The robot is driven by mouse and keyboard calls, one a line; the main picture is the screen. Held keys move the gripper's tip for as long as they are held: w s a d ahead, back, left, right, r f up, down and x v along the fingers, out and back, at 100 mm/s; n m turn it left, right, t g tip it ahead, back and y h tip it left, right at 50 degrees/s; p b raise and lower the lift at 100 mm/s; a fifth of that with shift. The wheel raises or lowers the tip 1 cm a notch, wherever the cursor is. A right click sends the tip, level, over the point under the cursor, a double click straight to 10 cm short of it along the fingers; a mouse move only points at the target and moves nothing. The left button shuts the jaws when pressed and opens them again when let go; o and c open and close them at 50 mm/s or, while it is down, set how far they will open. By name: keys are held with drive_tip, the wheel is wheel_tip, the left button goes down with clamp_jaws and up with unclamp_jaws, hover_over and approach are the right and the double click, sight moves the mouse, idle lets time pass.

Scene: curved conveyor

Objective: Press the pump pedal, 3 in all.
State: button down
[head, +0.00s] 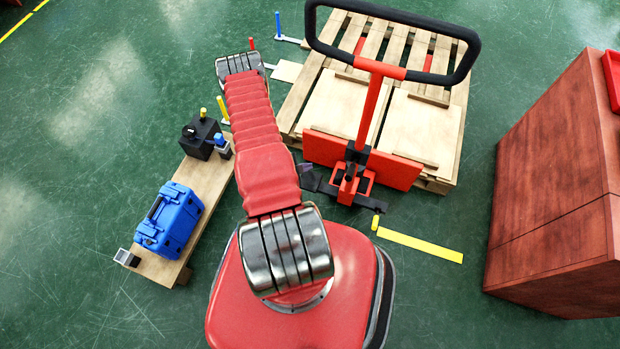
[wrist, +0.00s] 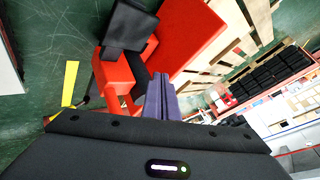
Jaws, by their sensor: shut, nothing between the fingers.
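The red pallet jack (head: 369,110) stands at the pallet, with its black looped handle (head: 393,14) raised toward me. Its dark pump pedal (head: 370,202) sticks out at the right of the red pump base (head: 347,184). The wrist view shows the pedal as a flat black plate (wrist: 130,27) beside the red frame (wrist: 113,75). My gripper (wrist: 160,88) is shut and empty, its fingertips close to the red frame and apart from the pedal plate. In the head view my arm hides most of the gripper; I cannot tell whether the fingers touch the frame.
A wooden pallet (head: 452,150) with boards on it lies behind the jack. A bench (head: 212,185) with a blue case (head: 170,220) and a black box (head: 200,138) stands at left. A large red-brown cabinet (head: 550,190) is at right. A yellow floor strip (head: 420,245) lies on clear floor.

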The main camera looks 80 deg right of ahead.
sight(308, 182)
drive_tip(key=shift+s+f, duration=0.1)
drive_tip(key=shift+s, duration=0.15)
drive_tip(key=shift+f, duration=4.4)
drive_tip(key=shift+f, duration=0.1)
drive_tip(key=shift+f, duration=0.3)
